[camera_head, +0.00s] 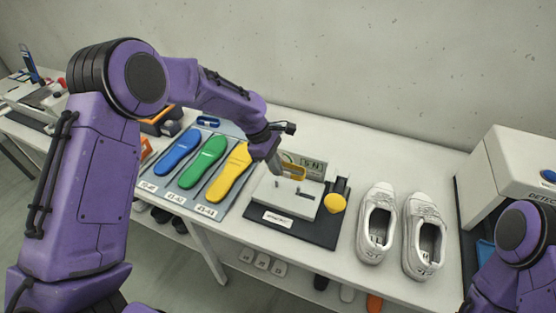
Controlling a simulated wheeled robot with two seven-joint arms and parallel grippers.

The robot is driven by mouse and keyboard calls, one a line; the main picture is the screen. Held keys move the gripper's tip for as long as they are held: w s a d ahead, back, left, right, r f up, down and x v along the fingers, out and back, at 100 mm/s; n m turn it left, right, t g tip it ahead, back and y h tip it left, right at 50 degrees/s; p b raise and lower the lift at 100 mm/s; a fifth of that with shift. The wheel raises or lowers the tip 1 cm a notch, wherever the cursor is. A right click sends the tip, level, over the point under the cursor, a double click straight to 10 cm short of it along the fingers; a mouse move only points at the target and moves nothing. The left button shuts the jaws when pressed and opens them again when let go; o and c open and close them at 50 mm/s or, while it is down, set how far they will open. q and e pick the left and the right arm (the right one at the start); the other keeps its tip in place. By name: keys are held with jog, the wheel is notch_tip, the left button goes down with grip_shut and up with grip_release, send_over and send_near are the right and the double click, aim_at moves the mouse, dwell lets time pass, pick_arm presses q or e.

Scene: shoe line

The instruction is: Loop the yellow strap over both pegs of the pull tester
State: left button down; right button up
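The pull tester (268,208) is a light grey block on a dark base, standing on the bench in the middle of the view. Two short pegs, a left peg (276,184) and a right peg (298,191), show small on its top. The yellow strap (296,172) is a small loop just above the tester's top, in front of its display. My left gripper (276,165) points down at the strap's left end and appears shut on it; the fingertips are small and partly hidden. The strap appears apart from the pegs. My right gripper is out of view.
A yellow knob (334,203) stands at the tester's right side. A pair of pale shoes (424,247) stands right of it, then a white detector machine (515,165). Blue, green and yellow insoles (230,174) lie on a mat to the left. A wall is behind.

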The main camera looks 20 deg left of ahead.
pick_arm(q)
jog(key=f+b, duration=0.1)
jog(key=f, duration=0.1)
jog(key=w+f+b, duration=0.1)
jog(key=f, duration=0.1)
jog(key=shift+b, duration=0.4)
jog(key=shift+w+f+b, duration=0.1)
jog(key=shift+f+b, duration=0.1)
jog(key=shift+b, duration=0.1)
jog(key=shift+s+f+b, duration=0.3)
jog(key=shift+s+b, duration=0.1)
jog(key=shift+b, duration=0.35)
jog(key=shift+s+f, duration=0.1)
jog(key=shift+w+f, duration=0.15)
jog(key=shift+f, duration=0.45)
jog(key=shift+w+f, duration=0.15)
jog(key=shift+f, duration=0.45)
jog(key=shift+s+f, duration=0.25)
jog(key=shift+f, duration=0.45)
